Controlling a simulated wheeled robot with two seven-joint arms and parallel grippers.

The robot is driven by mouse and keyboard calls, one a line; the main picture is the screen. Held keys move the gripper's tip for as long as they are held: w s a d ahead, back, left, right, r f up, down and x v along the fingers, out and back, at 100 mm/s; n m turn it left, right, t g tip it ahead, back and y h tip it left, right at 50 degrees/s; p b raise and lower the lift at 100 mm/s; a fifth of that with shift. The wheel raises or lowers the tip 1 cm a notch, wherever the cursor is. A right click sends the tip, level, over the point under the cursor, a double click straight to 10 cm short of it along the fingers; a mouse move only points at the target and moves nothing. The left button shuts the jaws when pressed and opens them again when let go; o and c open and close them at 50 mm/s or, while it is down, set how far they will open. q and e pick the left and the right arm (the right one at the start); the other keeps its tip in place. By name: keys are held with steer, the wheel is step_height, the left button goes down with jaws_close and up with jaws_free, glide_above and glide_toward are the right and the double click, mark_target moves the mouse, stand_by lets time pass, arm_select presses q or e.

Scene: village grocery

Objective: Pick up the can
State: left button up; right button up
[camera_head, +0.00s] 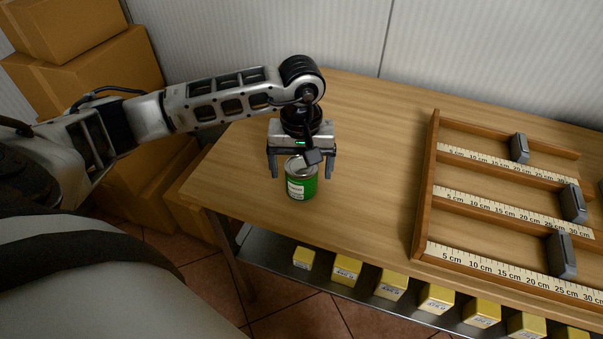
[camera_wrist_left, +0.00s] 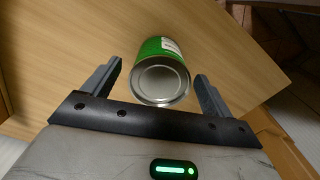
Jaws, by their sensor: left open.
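The can (camera_head: 301,188) is green with a white label and a bare metal lid, and stands upright on the wooden table near its left end. My left gripper (camera_head: 301,173) points down over it, with one finger on each side. In the left wrist view the can (camera_wrist_left: 161,75) shows its lid between the two open fingers of the gripper (camera_wrist_left: 160,90), with gaps on both sides. I cannot see it gripped. My right gripper is not in view.
A wooden rack (camera_head: 428,190) with ruler strips and grey sliding blocks (camera_head: 561,254) stands on the table's right. Several yellow boxes (camera_head: 391,286) line a lower shelf. Cardboard boxes (camera_head: 95,75) are stacked at left. The table between can and rack is clear.

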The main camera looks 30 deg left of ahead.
arm_select(q)
steer(key=shift+f, duration=1.2)
steer(key=c, duration=1.2)
steer(key=shift+r, duration=0.1)
